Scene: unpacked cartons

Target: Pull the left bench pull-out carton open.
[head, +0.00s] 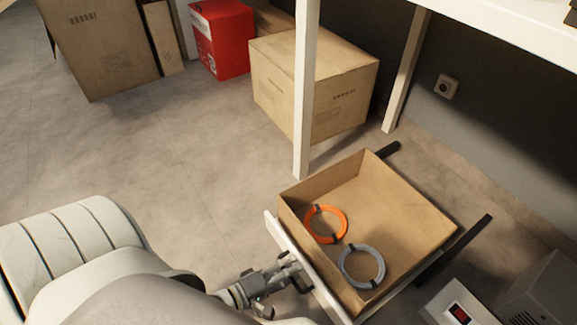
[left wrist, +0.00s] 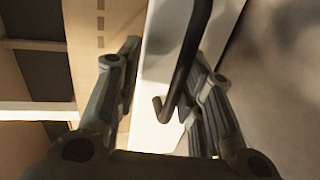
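The pull-out carton (head: 420,215) is an open-topped cardboard box behind a white front panel (head: 318,285). It stands out from under the bench on dark slide rails, with its inside in view. An orange ring (head: 312,232) and a grey ring (head: 345,276) lie in it. My left gripper (head: 297,272) is at the panel's outer face. In the left wrist view the gripper (left wrist: 165,85) has its fingers apart, with the dark bar handle (left wrist: 190,55) between them, closer to the right finger. Whether a finger touches the handle is unclear. My right gripper is not in view.
A white bench leg (head: 304,100) stands just beyond the carton. A closed carton (head: 275,85), a red box (head: 222,38) and a large brown carton (head: 100,45) stand farther back. A grey device with a red switch (head: 460,313) is at lower right. Floor at left is clear.

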